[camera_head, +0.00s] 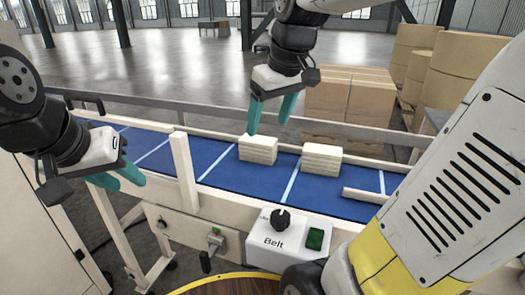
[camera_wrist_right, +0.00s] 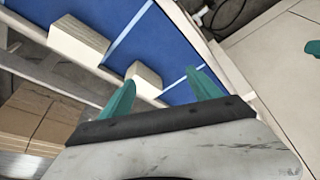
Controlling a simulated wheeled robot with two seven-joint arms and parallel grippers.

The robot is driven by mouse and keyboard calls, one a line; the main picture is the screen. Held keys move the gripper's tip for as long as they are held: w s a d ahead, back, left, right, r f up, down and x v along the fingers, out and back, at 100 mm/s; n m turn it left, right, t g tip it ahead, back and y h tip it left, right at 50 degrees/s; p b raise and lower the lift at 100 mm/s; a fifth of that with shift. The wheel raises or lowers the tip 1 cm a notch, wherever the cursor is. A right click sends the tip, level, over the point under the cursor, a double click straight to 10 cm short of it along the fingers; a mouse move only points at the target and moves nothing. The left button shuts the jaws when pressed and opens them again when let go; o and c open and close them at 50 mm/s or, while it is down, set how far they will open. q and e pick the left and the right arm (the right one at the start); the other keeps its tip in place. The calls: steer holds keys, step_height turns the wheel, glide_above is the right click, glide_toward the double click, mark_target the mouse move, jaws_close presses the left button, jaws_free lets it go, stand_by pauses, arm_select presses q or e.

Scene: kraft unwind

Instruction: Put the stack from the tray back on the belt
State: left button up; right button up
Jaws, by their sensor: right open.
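Two pale layered stacks stand on the blue belt (camera_head: 217,163): a left stack (camera_head: 258,150) and a right stack (camera_head: 321,159). My right gripper (camera_head: 271,112) is open and empty, its teal fingers pointing down above and just behind the left stack. In the right wrist view, the left stack (camera_wrist_right: 146,79) shows between the fingers (camera_wrist_right: 162,90), beyond their tips, and the right stack (camera_wrist_right: 79,40) lies further off. My left gripper (camera_head: 132,182) looks open and empty near the belt's left front edge. I cannot make out a tray.
A white Belt control box (camera_head: 290,240) with a black knob and a green button is fixed at the belt's front. A pale post (camera_head: 184,170) rises from the front rail. Cardboard boxes (camera_head: 350,97) stand behind the belt. A round, yellow-rimmed wooden top (camera_head: 230,287) is at the bottom.

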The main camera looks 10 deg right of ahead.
steer(key=s+a+f+m+t, duration=0.1)
steer(key=s+f+m, duration=0.3)
steer(key=s, duration=0.5)
steer(key=shift+f+t+y, duration=0.3)
steer(key=shift+t+y, duration=0.1)
steer(key=shift+t, duration=0.3)
steer(key=shift+s+a, duration=0.1)
